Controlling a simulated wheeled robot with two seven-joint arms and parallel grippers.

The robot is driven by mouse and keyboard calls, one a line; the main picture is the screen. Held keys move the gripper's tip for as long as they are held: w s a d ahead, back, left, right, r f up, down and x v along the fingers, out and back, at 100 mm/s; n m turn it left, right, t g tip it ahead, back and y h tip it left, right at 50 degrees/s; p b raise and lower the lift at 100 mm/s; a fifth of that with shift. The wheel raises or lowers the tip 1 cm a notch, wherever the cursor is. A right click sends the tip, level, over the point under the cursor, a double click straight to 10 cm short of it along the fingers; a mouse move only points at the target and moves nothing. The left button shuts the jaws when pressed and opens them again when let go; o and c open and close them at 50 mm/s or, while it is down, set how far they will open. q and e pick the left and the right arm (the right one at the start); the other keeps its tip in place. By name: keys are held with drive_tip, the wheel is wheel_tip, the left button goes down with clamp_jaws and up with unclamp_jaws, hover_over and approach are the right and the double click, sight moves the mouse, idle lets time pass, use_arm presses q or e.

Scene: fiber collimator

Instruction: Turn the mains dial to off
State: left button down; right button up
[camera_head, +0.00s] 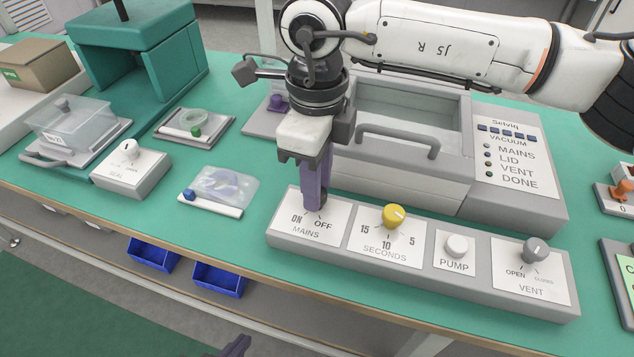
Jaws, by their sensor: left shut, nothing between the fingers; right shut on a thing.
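The control strip (420,255) lies along the front of the bench. Its MAINS panel (306,232) is at the left end, marked ON on the left and OFF on the right. My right gripper (315,203) points down over this panel and is shut on the mains dial. The fingers hide most of the dial, so I cannot tell which mark it points to. My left gripper (236,346) shows only as a dark purple tip at the bottom edge. It is shut and empty, away from the strip.
The strip also carries a yellow SECONDS dial (394,216), a white PUMP button (457,245) and a grey VENT dial (536,249). The vacuum chamber (400,187) stands behind. A SEAL box (131,168) and a bagged item (222,187) lie to the left.

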idle(0.3)
drive_tip(key=o, duration=1.1)
drive_tip(key=shift+c, duration=0.2)
drive_tip(key=shift+r, duration=0.1)
wheel_tip(320, 180, up, 10)
drive_tip(key=shift+s, duration=0.1)
